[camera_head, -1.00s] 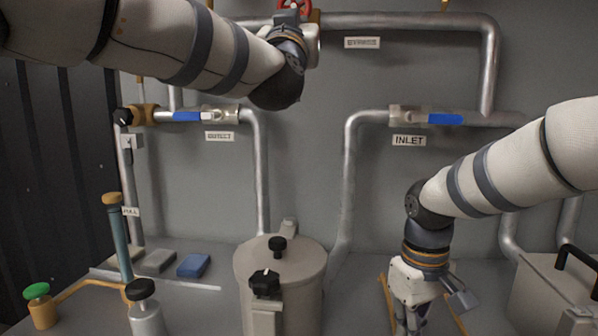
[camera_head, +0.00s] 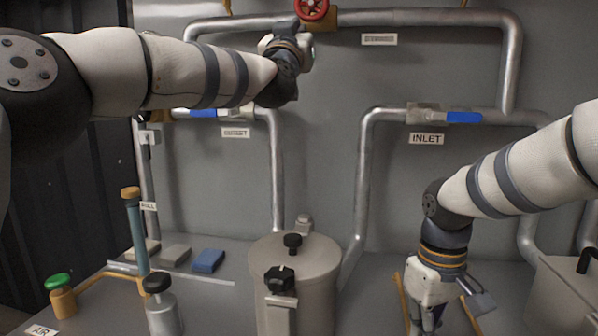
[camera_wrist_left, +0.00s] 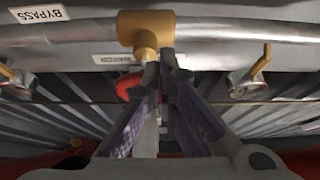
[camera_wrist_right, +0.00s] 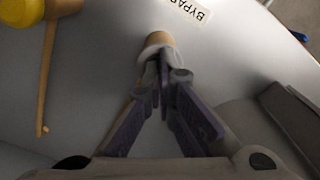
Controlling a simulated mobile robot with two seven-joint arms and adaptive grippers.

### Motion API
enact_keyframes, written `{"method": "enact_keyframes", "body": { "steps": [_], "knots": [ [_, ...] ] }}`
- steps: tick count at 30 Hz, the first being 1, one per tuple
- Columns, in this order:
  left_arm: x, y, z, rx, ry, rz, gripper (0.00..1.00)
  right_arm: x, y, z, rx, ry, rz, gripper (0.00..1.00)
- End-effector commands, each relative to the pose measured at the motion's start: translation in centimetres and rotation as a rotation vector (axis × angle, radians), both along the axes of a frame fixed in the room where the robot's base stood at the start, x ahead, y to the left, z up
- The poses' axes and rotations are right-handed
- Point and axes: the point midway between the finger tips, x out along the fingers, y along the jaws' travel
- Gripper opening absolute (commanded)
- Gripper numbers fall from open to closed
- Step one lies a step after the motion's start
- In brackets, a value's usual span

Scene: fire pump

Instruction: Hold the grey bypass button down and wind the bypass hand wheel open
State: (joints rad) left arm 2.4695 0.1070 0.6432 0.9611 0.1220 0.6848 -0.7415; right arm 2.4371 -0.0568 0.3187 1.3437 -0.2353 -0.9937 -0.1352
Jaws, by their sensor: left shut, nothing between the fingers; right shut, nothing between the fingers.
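The red bypass hand wheel (camera_head: 311,9) sits on the upper pipe at the top of the head view. Its rim (camera_wrist_left: 128,86) also shows in the left wrist view, below a brass fitting and partly hidden by my fingers. My left gripper (camera_wrist_left: 163,62) is shut and empty, close to the wheel; I cannot tell if it touches. My right gripper (camera_wrist_right: 160,66) points down, shut and empty. Its tips are over or against a grey-topped brass piece (camera_wrist_right: 158,42) beside a BYPASS label, seemingly the grey button. Contact and how far it is pressed are hidden.
Pipes with blue-handled valves (camera_head: 464,117) run along the grey wall. A grey tank (camera_head: 322,262) with black knobs stands between the arms. A green-capped fitting (camera_head: 60,284) and a blue block (camera_head: 208,261) are at the left. A grey box (camera_head: 565,295) stands at the right.

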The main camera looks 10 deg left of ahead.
Motion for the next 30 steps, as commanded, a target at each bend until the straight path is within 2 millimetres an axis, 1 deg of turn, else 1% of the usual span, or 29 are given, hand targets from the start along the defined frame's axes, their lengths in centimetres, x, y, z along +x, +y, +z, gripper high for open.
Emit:
{"method": "enact_keyframes", "body": {
  "steps": [11,30],
  "knots": [
    [0.14,0.02,0.01,0.0,0.0,0.001,0.0,0.0,-0.04,-0.09,-0.001,0.0,0.0,0.0],
    [0.14,-0.32,0.66,0.0,0.0,0.0,0.0,0.0,-0.04,-0.1,0.0,0.001,0.0,0.0]
  ]
}}
